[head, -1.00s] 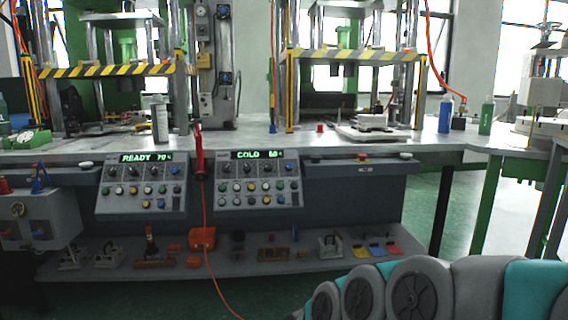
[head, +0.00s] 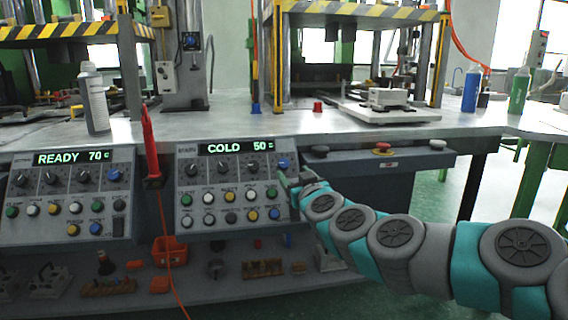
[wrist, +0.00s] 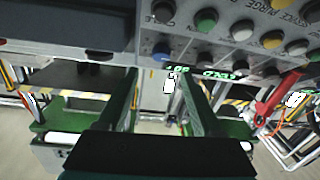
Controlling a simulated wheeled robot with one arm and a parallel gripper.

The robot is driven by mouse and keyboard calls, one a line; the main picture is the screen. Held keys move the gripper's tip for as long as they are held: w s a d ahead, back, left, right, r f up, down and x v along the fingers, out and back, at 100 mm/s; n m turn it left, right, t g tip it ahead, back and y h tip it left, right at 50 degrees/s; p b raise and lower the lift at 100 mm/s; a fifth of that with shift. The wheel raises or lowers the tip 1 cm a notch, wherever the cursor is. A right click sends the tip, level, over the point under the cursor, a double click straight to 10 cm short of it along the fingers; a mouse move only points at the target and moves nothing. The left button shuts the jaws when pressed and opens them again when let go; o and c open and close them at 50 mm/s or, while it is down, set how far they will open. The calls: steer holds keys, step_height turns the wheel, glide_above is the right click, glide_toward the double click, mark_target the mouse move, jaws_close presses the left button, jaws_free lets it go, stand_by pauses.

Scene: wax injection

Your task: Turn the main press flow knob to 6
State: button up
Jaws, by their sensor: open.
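The right control panel (head: 235,185) has a green display (head: 236,147) reading COLD 50, a row of dark knobs and a blue knob (head: 283,163) at its upper right. Buttons fill its lower rows. The left panel (head: 68,200) is alike, reading READY 70, with a blue knob (head: 114,176). I cannot read which knob is flow. My gripper (head: 293,180) is open at the right panel's right edge, just below the blue knob. In the upside-down wrist view, the blue knob (wrist: 161,50) shows just beyond the fingertips (wrist: 158,75), apparently not between them.
A red-handled tool (head: 151,145) with an orange cord hangs between the panels. A red button (head: 383,147) sits on the ledge right of the panel. A lower shelf holds an orange container (head: 170,250) and small parts.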

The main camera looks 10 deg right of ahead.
mark_target(284, 162)
steer(key=shift+w+a+p, duration=0.2)
steer(key=shift+w, duration=1.55)
steer(key=shift+w+a+p, duration=0.15)
steer(key=shift+w, duration=1.55)
jaws_close()
